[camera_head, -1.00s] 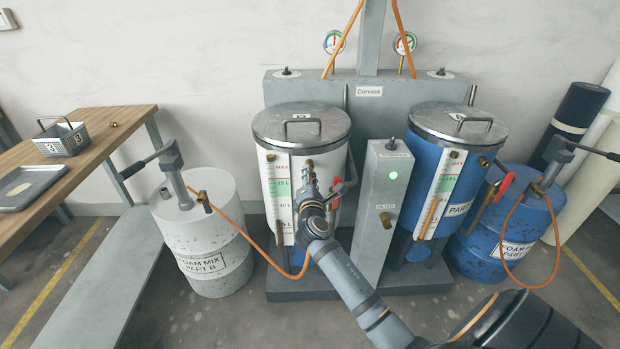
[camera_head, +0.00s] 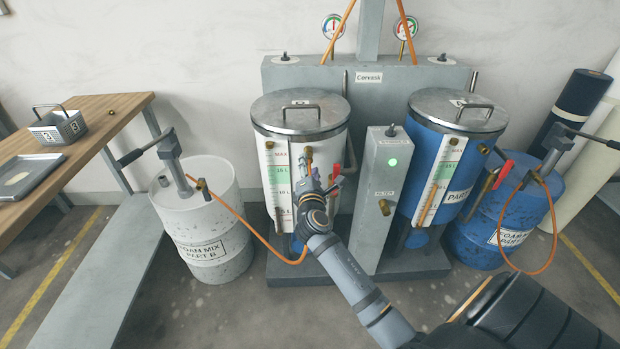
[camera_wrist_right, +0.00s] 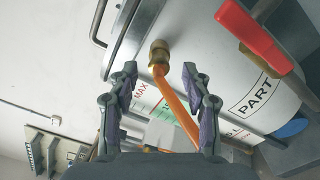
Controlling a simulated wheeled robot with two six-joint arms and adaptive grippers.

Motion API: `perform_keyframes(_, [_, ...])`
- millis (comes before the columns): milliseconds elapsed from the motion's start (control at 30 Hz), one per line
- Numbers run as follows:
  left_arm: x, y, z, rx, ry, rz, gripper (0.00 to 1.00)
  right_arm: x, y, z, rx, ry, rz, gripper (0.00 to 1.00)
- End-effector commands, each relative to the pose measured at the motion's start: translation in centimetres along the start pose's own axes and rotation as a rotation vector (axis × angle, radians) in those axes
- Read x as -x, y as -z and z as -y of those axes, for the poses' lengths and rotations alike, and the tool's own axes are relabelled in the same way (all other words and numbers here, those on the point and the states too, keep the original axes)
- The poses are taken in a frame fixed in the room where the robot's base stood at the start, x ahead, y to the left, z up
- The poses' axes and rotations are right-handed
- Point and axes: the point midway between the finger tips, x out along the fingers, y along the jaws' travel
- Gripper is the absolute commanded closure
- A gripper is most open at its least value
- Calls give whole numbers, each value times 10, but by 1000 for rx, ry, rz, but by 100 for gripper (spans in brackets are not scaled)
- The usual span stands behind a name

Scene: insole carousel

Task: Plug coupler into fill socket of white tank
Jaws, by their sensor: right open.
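The white tank (camera_head: 342,140) stands at the centre of the head view, with a metal lid and a level scale. The brass coupler (camera_wrist_right: 159,52) sits at the tank's front, high near the MAX mark, with the orange hose (camera_wrist_right: 178,105) running down from it. It looks seated at the fill socket, which it hides; I cannot tell if it is fully in. My right gripper (camera_wrist_right: 160,76) is open, its fingers either side of the hose just below the coupler, with gaps on both sides. In the head view the right gripper (camera_head: 313,186) is before the tank. My left gripper is out of view.
A grey filter post (camera_head: 385,185) and the blue tank (camera_head: 408,165) stand to the right. A red-handled valve (camera_wrist_right: 252,36) is close to the right gripper. The white drum (camera_head: 215,225) stands left, the blue drum (camera_head: 480,240) right. A wooden table (camera_head: 85,150) is far left.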

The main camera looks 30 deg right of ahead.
Motion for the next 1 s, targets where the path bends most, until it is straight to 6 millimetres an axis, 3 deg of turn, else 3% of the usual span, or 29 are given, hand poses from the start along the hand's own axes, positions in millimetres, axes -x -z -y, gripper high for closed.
perform_keyframes(200, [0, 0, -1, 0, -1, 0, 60, 55, 1, 2, -5, 4, -3, 51])
perform_keyframes(400, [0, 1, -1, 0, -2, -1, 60, 85, 1, 1, -3, 2, -2, 51])
perform_keyframes(1000, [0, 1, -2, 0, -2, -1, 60, 92, 0, 0, -1, -1, 0, 51])
